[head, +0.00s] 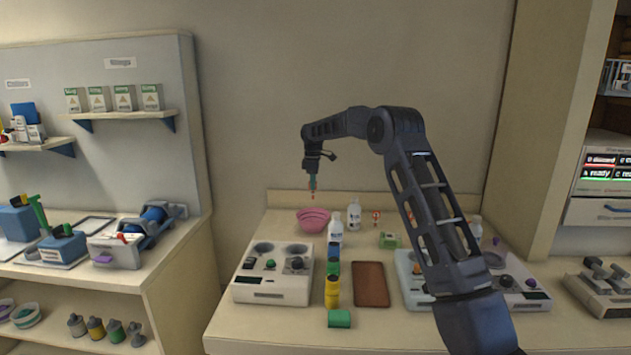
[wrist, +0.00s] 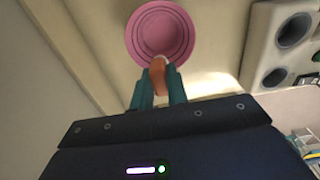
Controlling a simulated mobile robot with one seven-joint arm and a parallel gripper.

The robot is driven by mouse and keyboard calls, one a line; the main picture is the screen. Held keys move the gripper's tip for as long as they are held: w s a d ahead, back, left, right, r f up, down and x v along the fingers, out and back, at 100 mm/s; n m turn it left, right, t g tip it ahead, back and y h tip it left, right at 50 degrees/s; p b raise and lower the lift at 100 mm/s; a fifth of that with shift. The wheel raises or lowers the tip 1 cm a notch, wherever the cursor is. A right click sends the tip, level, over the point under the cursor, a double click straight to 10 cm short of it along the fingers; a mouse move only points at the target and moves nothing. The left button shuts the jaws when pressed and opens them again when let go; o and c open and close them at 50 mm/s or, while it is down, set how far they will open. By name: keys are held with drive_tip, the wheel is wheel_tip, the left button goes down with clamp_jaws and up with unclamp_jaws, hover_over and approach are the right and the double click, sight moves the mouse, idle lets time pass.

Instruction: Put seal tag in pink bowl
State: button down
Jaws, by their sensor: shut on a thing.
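The pink bowl (head: 312,222) stands on the counter near its back left. In the wrist view the pink bowl (wrist: 150,30) is at the top centre, just beyond the fingertips. My gripper (head: 312,184) points down, in the air above the bowl. In the wrist view my gripper (wrist: 158,88) has its teal fingers shut on a small orange-red thing with a pale end, likely the seal tag (wrist: 158,76). In the head view the tag (head: 312,195) is a small red bit under the fingertips, apart from the bowl. The bowl's inside looks empty in the wrist view.
White bottles (head: 354,212) stand right of the bowl. A grey control box (head: 272,286) sits in front of it. The back wall is close behind.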

wheel_tip(320, 180, down, 10)
drive_tip(key=shift+r, duration=0.25)
idle(0.6)
drive_tip(key=c, duration=1.3)
unclamp_jaws()
drive_tip(key=shift+r, duration=3.55)
